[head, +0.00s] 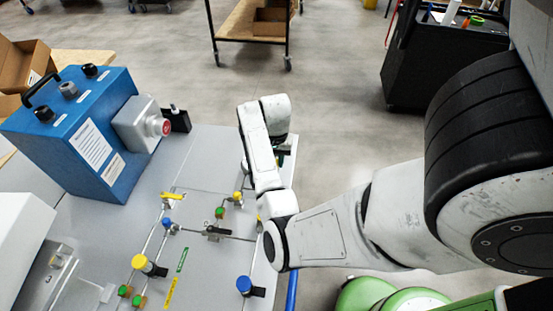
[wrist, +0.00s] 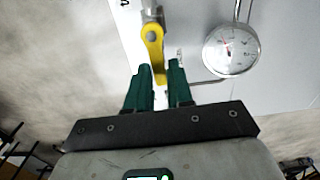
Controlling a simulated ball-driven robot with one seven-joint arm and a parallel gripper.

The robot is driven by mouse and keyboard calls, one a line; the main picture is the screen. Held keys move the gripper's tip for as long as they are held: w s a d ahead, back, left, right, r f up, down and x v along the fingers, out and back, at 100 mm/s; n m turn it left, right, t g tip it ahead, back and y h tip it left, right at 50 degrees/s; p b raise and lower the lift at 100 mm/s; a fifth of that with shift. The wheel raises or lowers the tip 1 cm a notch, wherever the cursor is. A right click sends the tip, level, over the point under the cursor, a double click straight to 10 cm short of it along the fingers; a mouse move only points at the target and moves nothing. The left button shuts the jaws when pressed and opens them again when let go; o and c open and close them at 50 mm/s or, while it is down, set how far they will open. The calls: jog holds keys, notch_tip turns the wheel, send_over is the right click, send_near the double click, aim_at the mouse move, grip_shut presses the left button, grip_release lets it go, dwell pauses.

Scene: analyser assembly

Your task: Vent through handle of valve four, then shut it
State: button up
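In the wrist view a yellow valve handle (wrist: 154,45) hangs from a metal fitting, beside a panel mark at the top edge that is cut off and looks like a 4. My gripper (wrist: 160,67) has its two green fingers on either side of the handle's lower end. The fingers look apart, with narrow gaps beside the handle; contact is not clear. A round pressure gauge (wrist: 231,47) is to the right of the handle. In the head view my arm hides this handle and most of my gripper, at the bench's right edge.
The grey bench (head: 205,155) carries tubing with several yellow, green and blue valve handles. A blue case (head: 75,135) and a grey box with a red button (head: 154,127) stand at its far left. A black cart (head: 440,60) and a shelf trolley (head: 250,25) stand beyond; open floor lies between.

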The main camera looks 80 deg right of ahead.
jog(key=o, duration=0.3)
jog(key=shift+o, duration=0.2)
notch_tip(320, 180, up, 11)
dwell(0.4)
jog(key=shift+f, duration=0.1)
dwell(0.4)
